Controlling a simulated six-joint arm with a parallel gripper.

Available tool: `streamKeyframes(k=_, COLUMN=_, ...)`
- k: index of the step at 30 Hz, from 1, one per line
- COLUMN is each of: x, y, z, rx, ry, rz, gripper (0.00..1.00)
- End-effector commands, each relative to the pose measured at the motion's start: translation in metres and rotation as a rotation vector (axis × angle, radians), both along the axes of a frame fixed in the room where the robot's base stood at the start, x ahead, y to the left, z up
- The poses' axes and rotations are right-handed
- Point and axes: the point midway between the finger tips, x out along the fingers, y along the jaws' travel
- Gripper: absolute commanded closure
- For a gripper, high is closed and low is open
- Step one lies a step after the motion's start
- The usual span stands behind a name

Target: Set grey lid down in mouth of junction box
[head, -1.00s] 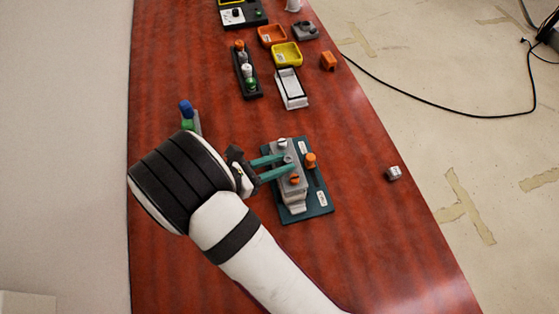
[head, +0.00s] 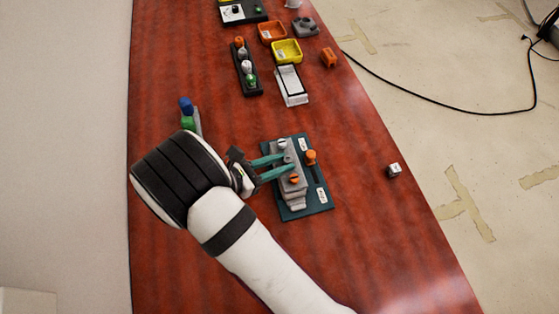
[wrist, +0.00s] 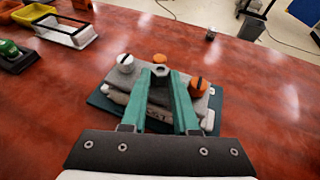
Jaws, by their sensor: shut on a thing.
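The grey lid (head: 286,173) is in my gripper (head: 288,162), whose green fingers are shut on the small dark knob at its middle. A white screw head (wrist: 125,63) and an orange screw head (wrist: 198,87) stand on the lid to either side of the fingers. The grey junction box (head: 296,203) is directly under the lid, on a dark teal plate (head: 320,205). The lid and fingers hide its mouth. I cannot tell whether the lid is seated or just above the rim.
An orange knob (head: 311,157) stands on the plate right of the lid. A blue-and-green piece (head: 187,115) is beyond my wrist. Trays and a white open box (head: 291,86) are at the back. A small cube (head: 394,170) lies near the right table edge. The table between is clear.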

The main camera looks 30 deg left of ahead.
Motion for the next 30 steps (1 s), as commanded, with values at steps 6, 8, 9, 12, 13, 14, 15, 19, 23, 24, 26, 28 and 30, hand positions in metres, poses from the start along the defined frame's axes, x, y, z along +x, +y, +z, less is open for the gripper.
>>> streamKeyframes(k=6, x=0.0, y=0.0, z=-0.002, rx=0.0, ry=0.0, rz=0.0, gripper=1.0)
streamKeyframes(k=8, x=0.0, y=0.0, z=-0.004, rx=0.0, ry=0.0, rz=0.0, gripper=1.0)
streamKeyframes(k=9, x=0.0, y=0.0, z=-0.005, rx=0.0, ry=0.0, rz=0.0, gripper=1.0)
streamKeyframes(k=12, x=0.0, y=0.0, z=-0.006, rx=0.0, ry=0.0, rz=0.0, gripper=1.0)
streamKeyframes(k=13, x=0.0, y=0.0, z=-0.006, rx=0.001, ry=0.0, rz=0.0, gripper=1.0)
streamKeyframes(k=14, x=0.0, y=0.0, z=-0.006, rx=0.001, ry=0.0, rz=0.0, gripper=1.0)
streamKeyframes(k=15, x=0.0, y=0.0, z=-0.005, rx=0.001, ry=0.0, rz=0.0, gripper=1.0)
streamKeyframes(k=19, x=0.0, y=0.0, z=-0.006, rx=0.0, ry=0.0, rz=0.0, gripper=1.0)
streamKeyframes(k=23, x=0.0, y=0.0, z=-0.006, rx=0.0, ry=0.0, rz=0.0, gripper=1.0)
streamKeyframes(k=24, x=0.0, y=0.0, z=-0.007, rx=0.0, ry=0.0, rz=0.0, gripper=1.0)
streamKeyframes(k=26, x=0.0, y=0.0, z=-0.008, rx=0.0, ry=0.0, rz=0.0, gripper=1.0)
streamKeyframes(k=28, x=0.0, y=0.0, z=-0.01, rx=0.0, ry=0.0, rz=0.0, gripper=1.0)
streamKeyframes(k=30, x=0.0, y=0.0, z=-0.01, rx=0.001, ry=0.0, rz=0.0, gripper=1.0)
